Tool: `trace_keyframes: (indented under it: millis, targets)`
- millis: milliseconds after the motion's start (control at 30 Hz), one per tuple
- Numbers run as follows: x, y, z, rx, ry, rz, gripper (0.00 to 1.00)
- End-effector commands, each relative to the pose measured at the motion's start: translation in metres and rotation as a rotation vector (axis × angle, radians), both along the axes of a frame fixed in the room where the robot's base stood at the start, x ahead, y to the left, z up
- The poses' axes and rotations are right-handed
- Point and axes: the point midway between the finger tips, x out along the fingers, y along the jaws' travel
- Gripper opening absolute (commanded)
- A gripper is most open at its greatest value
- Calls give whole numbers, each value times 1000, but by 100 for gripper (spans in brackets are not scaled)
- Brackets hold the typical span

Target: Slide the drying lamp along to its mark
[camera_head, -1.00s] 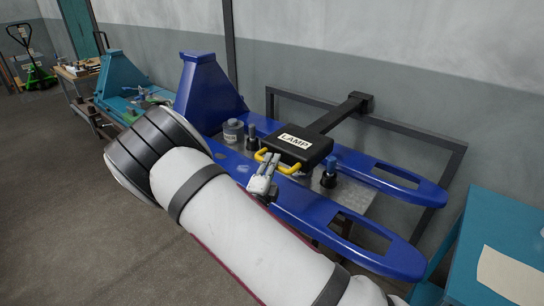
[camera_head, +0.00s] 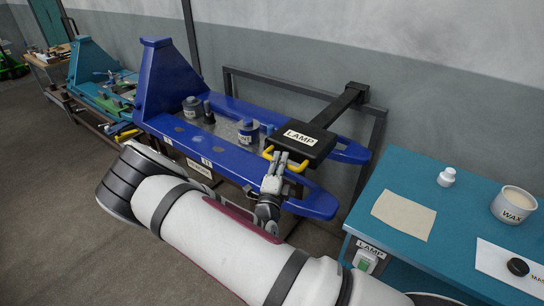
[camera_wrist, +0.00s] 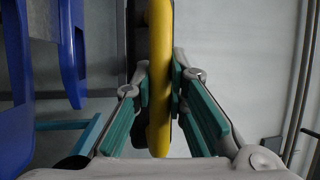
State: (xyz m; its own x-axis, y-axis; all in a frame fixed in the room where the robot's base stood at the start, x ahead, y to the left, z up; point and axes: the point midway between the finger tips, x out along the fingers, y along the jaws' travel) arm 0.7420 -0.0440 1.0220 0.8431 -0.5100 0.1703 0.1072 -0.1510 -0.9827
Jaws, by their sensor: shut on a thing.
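The drying lamp is a black box labelled LAMP (camera_head: 301,141) on a dark arm (camera_head: 337,107) from the wall frame. In the head view it hangs over the right part of the blue fork frame (camera_head: 218,152), near the fork tips. My gripper (camera_head: 276,164) is at its yellow front handle (camera_head: 296,167). In the wrist view the yellow handle (camera_wrist: 159,80) runs between the green-padded fingers of my gripper (camera_wrist: 159,92), which are shut on it. I cannot make out the lamp's mark.
A teal table (camera_head: 400,175) stands at the right with a tan sheet (camera_head: 403,215), a white bottle (camera_head: 447,177) and a WAX tub (camera_head: 513,205). A LAMP switch box (camera_head: 368,259) is on its front. Pots (camera_head: 248,131) stand between the forks. A grey rail frame (camera_head: 290,88) is behind.

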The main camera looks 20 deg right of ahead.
Motion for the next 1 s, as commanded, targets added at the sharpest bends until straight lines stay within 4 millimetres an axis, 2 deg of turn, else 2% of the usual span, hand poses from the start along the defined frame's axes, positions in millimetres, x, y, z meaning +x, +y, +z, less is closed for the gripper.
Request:
trace_keyframes:
  millis: [33, 200, 667, 700, 767, 1000]
  targets:
    - [-7, -3, 0, -2, 6, 0, 0]
    - [-14, -9, -1, -1, 5, 0, 0]
    - [-19, -13, -3, 0, 8, -5, 0]
    - [-19, -13, -3, -1, 8, -5, 20]
    - [-19, -13, -2, -1, 8, -5, 34]
    - [-17, -12, -1, 0, 3, -2, 35]
